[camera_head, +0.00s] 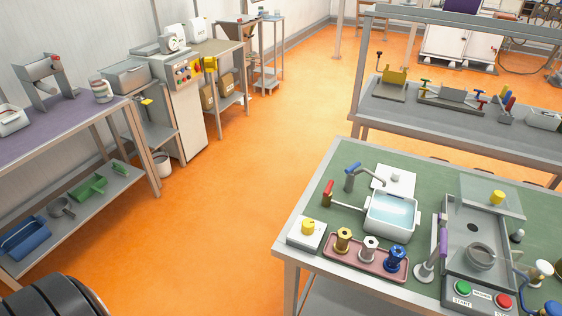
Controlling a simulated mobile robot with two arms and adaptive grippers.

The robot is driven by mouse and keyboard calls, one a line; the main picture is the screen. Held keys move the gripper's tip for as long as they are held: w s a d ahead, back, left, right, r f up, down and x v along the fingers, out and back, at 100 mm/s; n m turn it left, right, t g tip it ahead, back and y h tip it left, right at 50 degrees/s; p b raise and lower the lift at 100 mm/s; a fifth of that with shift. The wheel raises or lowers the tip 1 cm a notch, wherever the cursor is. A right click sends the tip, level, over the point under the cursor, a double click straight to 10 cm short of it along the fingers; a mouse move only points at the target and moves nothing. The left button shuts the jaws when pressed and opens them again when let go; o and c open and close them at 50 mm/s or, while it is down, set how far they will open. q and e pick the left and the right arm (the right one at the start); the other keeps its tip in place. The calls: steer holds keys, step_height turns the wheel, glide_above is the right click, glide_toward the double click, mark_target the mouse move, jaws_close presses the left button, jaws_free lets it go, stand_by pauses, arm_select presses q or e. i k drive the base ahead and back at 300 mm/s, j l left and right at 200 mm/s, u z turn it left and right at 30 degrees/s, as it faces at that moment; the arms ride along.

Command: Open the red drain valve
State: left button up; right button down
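A red-handled valve (328,191) stands on the green-topped table (330,172), at the left end of a pipe that runs to a white basin (390,214). Its red handle stands nearly upright, leaning slightly. The basin holds pale blue water. A blue-handled tap (351,172) stands behind the red-handled valve, with its spout reaching toward the basin. Neither of my grippers is in view.
In front of the basin are a yellow-knobbed white box (305,232) and a pink tray (344,252) with three fittings. A grey machine (462,272) with green and red buttons stands to the right. Orange floor (235,170) is clear left of the table.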

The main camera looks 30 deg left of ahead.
mark_target(328, 191)
steer(key=j+z, duration=0.1)
steer(key=j, duration=0.65)
steer(key=j+z, duration=0.15)
steer(key=j, duration=0.6)
steer(key=j+z, duration=0.1)
steer(key=j, duration=0.65)
steer(key=k+j+z, duration=0.1)
steer(key=j, duration=0.65)
